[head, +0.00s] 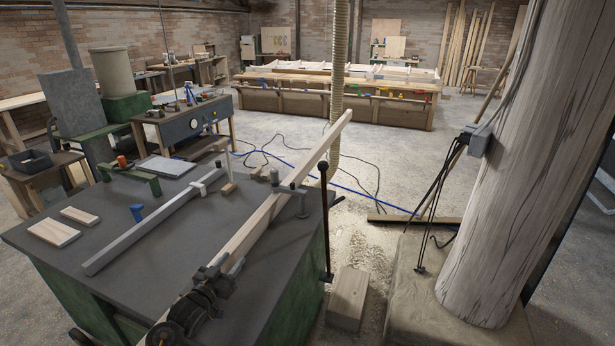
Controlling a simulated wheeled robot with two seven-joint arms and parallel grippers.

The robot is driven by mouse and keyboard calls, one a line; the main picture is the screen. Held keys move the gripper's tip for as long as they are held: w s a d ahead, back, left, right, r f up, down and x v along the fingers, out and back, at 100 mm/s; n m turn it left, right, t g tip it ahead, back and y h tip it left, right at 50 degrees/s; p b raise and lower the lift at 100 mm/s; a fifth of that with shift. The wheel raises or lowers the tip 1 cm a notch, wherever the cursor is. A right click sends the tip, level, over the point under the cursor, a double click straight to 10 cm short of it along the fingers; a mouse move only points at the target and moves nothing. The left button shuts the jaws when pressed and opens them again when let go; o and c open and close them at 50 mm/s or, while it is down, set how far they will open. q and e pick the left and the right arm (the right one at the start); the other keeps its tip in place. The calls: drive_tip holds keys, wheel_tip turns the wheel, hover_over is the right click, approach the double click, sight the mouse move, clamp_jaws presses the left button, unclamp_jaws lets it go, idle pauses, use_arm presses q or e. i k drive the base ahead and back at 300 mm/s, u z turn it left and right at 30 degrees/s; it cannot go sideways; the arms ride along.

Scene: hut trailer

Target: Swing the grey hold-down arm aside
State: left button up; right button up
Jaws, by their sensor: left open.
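The grey hold-down arm (288,190) reaches across the top of a long pale timber beam (262,222) near the right edge of the dark bench top. Its outer end stands on a short grey post at the bench edge. My left gripper (219,272) is low in the view, at the near part of the beam and well short of the hold-down arm. It is open; its fingers are small and partly hidden by its dark body, and I cannot tell whether they touch the beam. My right gripper is not in view.
A tall dark lever with a round knob (323,168) stands at the bench's right edge. A grey rail (155,222) and small boards (54,233) lie on the bench. A wooden block (348,298) and a thick pale log post (510,170) are to the right.

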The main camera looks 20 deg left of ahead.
sight(291, 190)
drive_tip(key=i, duration=1.45)
drive_tip(key=z, duration=0.05)
